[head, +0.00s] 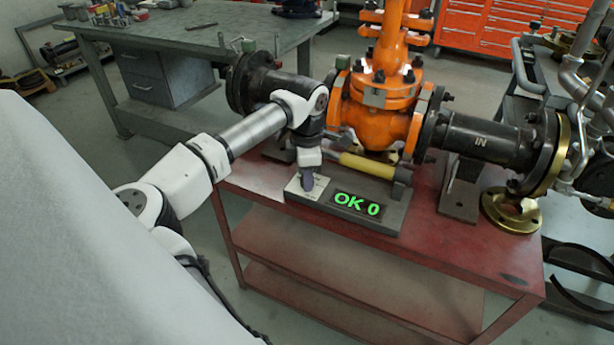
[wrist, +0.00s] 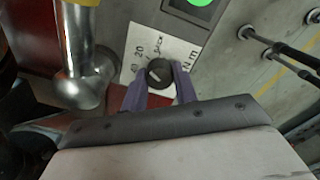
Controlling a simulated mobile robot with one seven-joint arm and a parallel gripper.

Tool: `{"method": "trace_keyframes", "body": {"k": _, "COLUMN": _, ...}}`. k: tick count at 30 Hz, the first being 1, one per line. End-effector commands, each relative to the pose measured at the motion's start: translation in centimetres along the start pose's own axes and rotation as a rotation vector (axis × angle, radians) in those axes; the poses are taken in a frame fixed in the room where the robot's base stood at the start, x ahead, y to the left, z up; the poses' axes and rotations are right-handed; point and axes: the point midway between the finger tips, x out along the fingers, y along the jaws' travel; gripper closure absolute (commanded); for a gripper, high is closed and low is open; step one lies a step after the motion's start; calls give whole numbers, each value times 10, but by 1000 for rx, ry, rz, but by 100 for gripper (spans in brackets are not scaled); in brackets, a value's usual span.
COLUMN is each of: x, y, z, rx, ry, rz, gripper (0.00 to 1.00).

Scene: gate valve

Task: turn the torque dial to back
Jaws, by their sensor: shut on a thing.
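The torque dial (wrist: 160,72) is a small dark round knob with a pale mark on it, though which label the mark meets is unclear. It sits on a white label plate (wrist: 180,52) with "20", a small word and "N m" printed around it. The plate also shows in the head view (head: 297,190), at the left end of a grey block. My gripper (wrist: 160,80) is shut on the dial, one purple finger on each side. In the head view my gripper (head: 307,178) points down at the plate and hides the dial.
The orange valve (head: 380,95) and dark pipe (head: 490,140) stand behind on the red table (head: 265,190). A grey workbench (head: 190,35) is at back left.

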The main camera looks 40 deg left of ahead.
Motion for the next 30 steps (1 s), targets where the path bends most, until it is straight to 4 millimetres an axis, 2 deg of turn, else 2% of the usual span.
{"method": "trace_keyframes", "body": {"k": 18, "x": -1, "y": 0, "z": 1, "rx": 542, "ry": -13, "rz": 2, "gripper": 94}}
{"method": "trace_keyframes", "body": {"k": 30, "x": -1, "y": 0, "z": 0, "rx": 712, "ry": -16, "rz": 1, "gripper": 94}}
